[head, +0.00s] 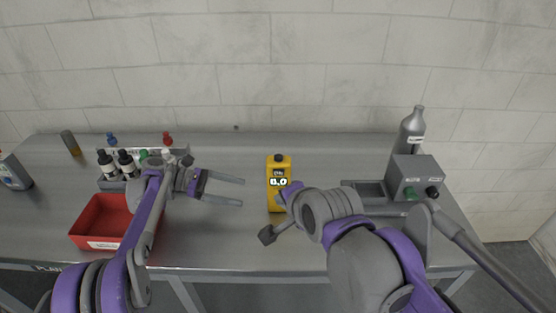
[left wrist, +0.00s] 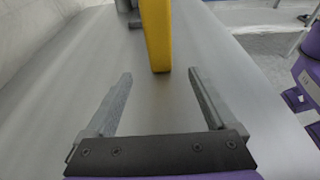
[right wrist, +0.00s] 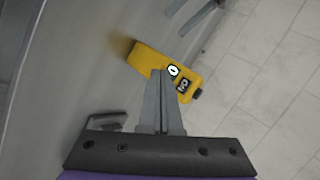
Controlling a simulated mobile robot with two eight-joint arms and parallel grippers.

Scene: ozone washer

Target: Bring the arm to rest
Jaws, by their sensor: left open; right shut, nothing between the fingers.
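My left gripper (head: 241,191) is open and empty above the table, left of the yellow ozone meter (head: 278,170). In the left wrist view its spread fingers (left wrist: 160,83) point at the meter's yellow side (left wrist: 157,35), with a gap between. My right gripper (head: 267,236) is in front of the meter near the table's front edge. In the right wrist view its fingers (right wrist: 165,76) are together with nothing between them. The meter (right wrist: 150,59) shows just beyond the fingertips; I cannot tell if they touch it. My right arm hides part of the table.
A red bin (head: 84,236) and a rack with dark bottles (head: 106,164) stand at left. A grey box with knobs (head: 414,175) and a grey bottle (head: 411,131) stand at right. A white wall (head: 250,60) closes the back. The table (head: 230,245) is bare around the meter.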

